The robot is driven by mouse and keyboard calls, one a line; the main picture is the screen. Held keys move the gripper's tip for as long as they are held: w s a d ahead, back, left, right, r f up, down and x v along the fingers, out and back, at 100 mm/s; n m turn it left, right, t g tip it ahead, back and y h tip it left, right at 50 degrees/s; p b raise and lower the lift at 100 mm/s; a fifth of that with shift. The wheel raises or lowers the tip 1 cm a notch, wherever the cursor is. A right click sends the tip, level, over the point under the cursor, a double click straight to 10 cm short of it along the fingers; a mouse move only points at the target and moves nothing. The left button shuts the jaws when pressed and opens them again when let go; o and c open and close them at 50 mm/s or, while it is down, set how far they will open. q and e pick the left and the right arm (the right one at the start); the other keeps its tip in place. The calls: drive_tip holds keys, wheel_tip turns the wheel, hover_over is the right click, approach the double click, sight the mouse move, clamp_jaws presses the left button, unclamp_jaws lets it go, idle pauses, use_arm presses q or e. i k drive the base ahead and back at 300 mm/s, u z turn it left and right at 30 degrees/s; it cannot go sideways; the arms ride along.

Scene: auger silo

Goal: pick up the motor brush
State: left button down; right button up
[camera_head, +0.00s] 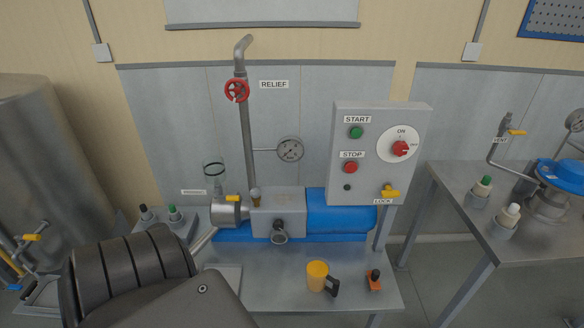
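I cannot tell for certain which thing is the motor brush. Two small loose-looking things stand at the front of the steel table (275,262): a yellow cup-shaped piece (317,274) with a black handle, and an orange block (374,284) with a black knob on top. Behind them is the blue motor (340,212), joined to a grey housing (280,214). A large dark ribbed part of my own arm covers the lower left of the view and hides the table's left front. Neither of my gripper's fingertips shows.
The control box (376,155) stands above the motor, with a yellow lock piece (389,192) below its switch. Capped bottles (174,215) stand at the table's left. A second table (450,190) at right holds two bottles and a blue-topped vessel (562,178).

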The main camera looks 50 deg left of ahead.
sight(374, 276)
drive_tip(key=u, duration=1.2)
drive_tip(key=k, duration=0.5)
drive_tip(key=u, duration=2)
drive_tip(key=i, duration=1.15)
drive_tip(key=z, duration=2.1)
